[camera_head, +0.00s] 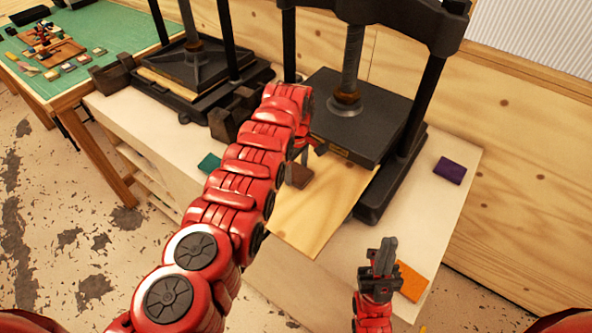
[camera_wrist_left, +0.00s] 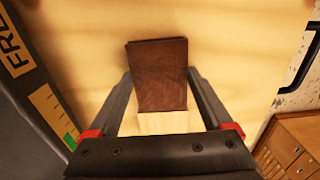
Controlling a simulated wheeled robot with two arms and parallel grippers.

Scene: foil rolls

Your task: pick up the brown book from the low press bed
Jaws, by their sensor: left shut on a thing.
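The brown book (camera_head: 299,176) shows at the left part of the pale wooden press bed (camera_head: 320,215), just in front of the dark pressing plate. In the left wrist view the brown book (camera_wrist_left: 160,75) lies between the two fingers of my left gripper (camera_wrist_left: 160,82), its pale page edge towards the palm. My left gripper (camera_head: 301,160) is shut on it; the arm hides part of the press. I cannot tell whether the book touches the bed. My right gripper (camera_head: 386,250) is away at lower right, with no book in it; its finger gap is unclear.
A purple book (camera_head: 449,170), an orange book (camera_head: 411,281) and a green book (camera_head: 209,162) lie on the pale table. A second press (camera_head: 190,75) stands at left. The press's dark plate (camera_head: 345,125) and posts stand close to my left gripper.

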